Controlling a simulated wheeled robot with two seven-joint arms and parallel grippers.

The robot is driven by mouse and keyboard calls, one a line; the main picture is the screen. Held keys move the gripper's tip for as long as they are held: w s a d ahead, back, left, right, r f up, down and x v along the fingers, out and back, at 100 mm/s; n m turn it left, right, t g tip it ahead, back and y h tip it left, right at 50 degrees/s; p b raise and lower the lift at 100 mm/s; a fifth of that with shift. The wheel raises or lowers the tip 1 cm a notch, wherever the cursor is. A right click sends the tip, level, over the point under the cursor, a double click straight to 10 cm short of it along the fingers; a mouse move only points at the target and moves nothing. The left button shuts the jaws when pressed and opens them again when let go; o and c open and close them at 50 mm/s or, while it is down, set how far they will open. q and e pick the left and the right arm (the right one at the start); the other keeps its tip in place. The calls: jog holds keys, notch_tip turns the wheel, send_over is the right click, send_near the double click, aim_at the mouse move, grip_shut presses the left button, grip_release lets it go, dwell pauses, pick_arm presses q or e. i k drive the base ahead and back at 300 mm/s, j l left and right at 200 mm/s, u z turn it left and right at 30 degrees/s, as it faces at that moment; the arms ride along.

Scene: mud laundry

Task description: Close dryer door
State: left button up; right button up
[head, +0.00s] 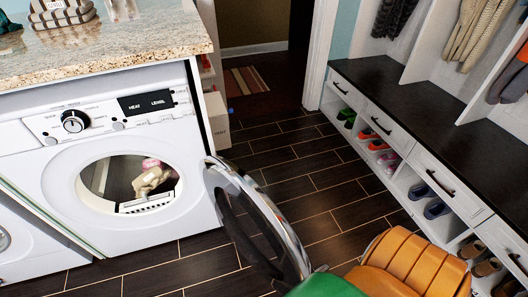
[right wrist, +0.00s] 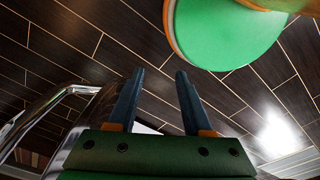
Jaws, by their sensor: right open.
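The white dryer (head: 110,235) stands at the left under the counter. Its round door (head: 250,225), with a chrome rim and dark glass, is swung wide open to the right of the opening. Pink and beige laundry (head: 152,178) shows inside the drum. My green and orange arm is at the bottom of the head view, beside and partly over the door's lower edge; its gripper is out of that view. In the right wrist view my right gripper (right wrist: 160,88) is open with nothing between its fingers. A curved chrome rim (right wrist: 42,108), apparently the door's, shows to the left. My left gripper is not seen.
A granite counter (head: 130,48) tops the dryer. A bench with drawers (head: 405,140) and shoe cubbies runs along the right. Dark tiled floor (head: 310,165) lies clear between door and bench. Another machine's edge (head: 20,245) is at far left.

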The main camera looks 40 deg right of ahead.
aim_at(218, 174)
jog(key=l+u, duration=0.15)
jog(key=l, duration=0.25)
jog(key=k+l+u, duration=0.15)
jog(key=l, duration=0.25)
jog(key=l+u, duration=0.1)
jog(key=l, duration=0.3)
jog(key=k+l+u, duration=0.15)
jog(key=l, duration=0.25)
jog(key=l+u, duration=0.15)
jog(key=l, duration=0.2)
jog(key=k+l+u, duration=0.15)
jog(key=l, duration=0.2)
jog(key=k+l+u, duration=0.35)
jog(key=k+l, duration=0.35)
